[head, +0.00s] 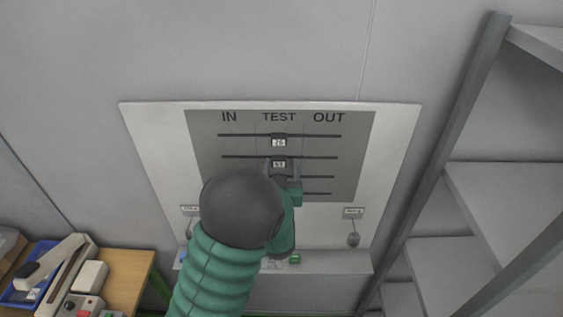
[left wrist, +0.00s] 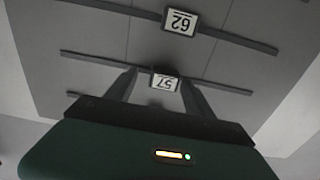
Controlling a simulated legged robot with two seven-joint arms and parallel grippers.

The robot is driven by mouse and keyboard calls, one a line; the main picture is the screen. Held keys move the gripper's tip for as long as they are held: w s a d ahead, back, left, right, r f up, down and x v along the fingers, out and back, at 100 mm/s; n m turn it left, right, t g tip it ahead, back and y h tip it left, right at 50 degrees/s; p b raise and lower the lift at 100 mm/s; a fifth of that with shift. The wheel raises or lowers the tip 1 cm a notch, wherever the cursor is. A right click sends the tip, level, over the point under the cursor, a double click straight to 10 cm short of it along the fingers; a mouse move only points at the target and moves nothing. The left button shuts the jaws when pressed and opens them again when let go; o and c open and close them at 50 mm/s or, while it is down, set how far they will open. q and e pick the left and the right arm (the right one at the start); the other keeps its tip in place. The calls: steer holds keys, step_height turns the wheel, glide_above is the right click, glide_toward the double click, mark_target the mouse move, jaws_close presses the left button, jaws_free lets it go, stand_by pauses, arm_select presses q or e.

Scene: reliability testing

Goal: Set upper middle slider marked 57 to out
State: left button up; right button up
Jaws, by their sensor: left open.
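The grey panel (head: 232,168) has horizontal slots under the labels IN, TEST and OUT. The slider marked 57 (left wrist: 164,82) shows in the left wrist view; I take it to be the second slider from the top in the head view (head: 279,164), under TEST, where its digits are too small to read surely. My left gripper (head: 282,172) is open, with its fingers on either side of this slider in the left wrist view (left wrist: 158,77). Contact cannot be told. My left forearm and wrist hide the lower left of the panel. My right gripper is not in view.
Another slider (head: 278,142) sits on the top slot, also under TEST. Lower slots are partly hidden. A grey shelf rack (head: 476,190) stands at the right. A wooden table (head: 128,268) with a blue bin (head: 22,294) and devices is at lower left.

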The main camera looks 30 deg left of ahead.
arm_select(q)
steer(key=shift+s+a+r, duration=0.15)
steer(key=shift+s, duration=0.15)
steer(key=c, duration=0.3)
steer(key=shift+a, duration=0.2)
steer(key=c, duration=0.7)
steer(key=shift+d, duration=0.1)
jaws_close()
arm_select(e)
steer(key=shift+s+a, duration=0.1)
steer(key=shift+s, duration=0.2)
arm_select(q)
steer(key=shift+w, duration=0.1)
